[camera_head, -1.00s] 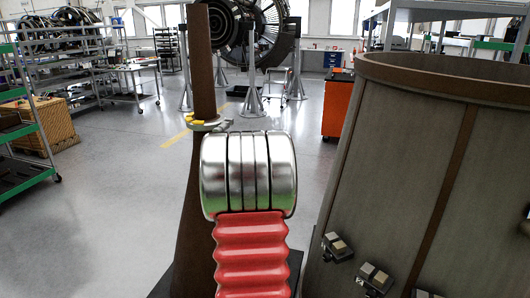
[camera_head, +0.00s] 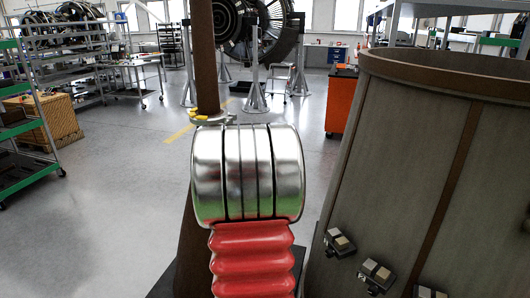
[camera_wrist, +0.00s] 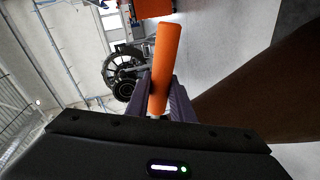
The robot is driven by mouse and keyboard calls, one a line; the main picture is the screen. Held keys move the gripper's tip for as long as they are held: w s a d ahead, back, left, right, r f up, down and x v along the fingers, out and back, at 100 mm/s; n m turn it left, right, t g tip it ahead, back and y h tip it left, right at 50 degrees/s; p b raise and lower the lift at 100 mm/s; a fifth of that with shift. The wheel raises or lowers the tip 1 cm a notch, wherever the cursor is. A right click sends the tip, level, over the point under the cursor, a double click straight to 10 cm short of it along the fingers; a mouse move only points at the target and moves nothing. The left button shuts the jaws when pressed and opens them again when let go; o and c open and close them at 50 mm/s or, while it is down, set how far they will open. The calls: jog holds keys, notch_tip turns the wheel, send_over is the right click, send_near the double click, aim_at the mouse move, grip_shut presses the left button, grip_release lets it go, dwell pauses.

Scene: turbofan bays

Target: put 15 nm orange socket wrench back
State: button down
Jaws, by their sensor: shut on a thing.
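The orange socket wrench (camera_wrist: 166,62) shows in the wrist view as a plain orange handle pointing up and slightly right. My gripper (camera_wrist: 161,98) is shut on it, with a dark purple finger on either side of its lower part. The rest of the wrench, with any socket end, is hidden. In the head view my silver and red arm hides the gripper and the wrench. An orange cabinet (camera_head: 341,102) with a dark top stands on the floor beyond the large casing.
A tall brown post (camera_head: 206,65) with a grey and yellow fitting (camera_head: 211,117) rises close behind my arm. A large brown-grey casing (camera_head: 425,165) with small blocks fills the right. Shelves (camera_head: 30,125) stand left. Open floor (camera_head: 110,200) lies between, with an engine on stands (camera_head: 255,95) behind.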

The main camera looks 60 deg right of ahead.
jog(key=shift+a+r, duration=0.1)
jog(key=shift+a, duration=0.15)
jog(key=shift+s, duration=0.1)
